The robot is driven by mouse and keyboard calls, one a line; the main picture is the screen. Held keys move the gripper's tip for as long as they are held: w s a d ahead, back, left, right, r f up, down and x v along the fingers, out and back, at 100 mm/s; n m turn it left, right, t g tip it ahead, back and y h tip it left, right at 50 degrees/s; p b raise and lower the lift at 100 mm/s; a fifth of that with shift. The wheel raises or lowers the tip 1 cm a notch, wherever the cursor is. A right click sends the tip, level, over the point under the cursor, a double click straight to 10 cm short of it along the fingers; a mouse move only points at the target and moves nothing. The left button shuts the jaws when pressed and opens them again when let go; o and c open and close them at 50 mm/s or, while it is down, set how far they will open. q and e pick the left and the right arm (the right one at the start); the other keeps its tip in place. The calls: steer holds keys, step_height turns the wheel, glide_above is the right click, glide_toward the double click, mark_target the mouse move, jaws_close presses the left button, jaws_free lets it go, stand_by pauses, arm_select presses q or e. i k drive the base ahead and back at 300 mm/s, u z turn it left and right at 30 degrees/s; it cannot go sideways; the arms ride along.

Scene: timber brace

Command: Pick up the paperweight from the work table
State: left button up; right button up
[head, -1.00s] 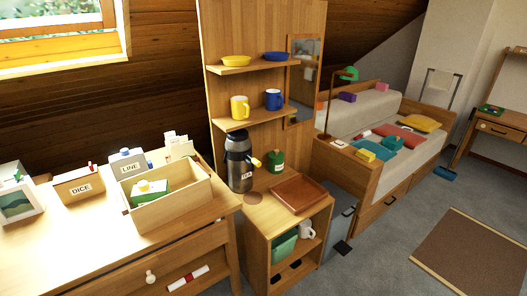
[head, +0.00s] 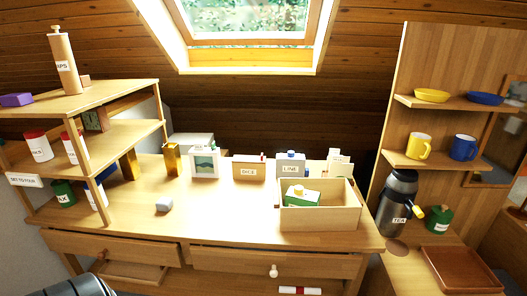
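The work table (head: 235,215) stands in the middle of the head view under the window. A small rounded grey block (head: 163,206) lies alone on its front left part, and it looks like the paperweight. A gold upright block (head: 171,159) stands further back on the table. No label marks either one as the paperweight.
An open wooden box (head: 325,218) holding a green and white carton (head: 301,196) sits on the table's right. A DICE box (head: 249,169) and LINE container (head: 290,165) stand behind. A laden shelf (head: 115,95) stands left. The table's front middle is clear.

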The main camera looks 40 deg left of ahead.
mark_target(165, 204)
steer(key=u, duration=2.1)
steer(key=k, duration=0.5)
steer(key=z, duration=0.7)
steer(key=i, duration=1.15)
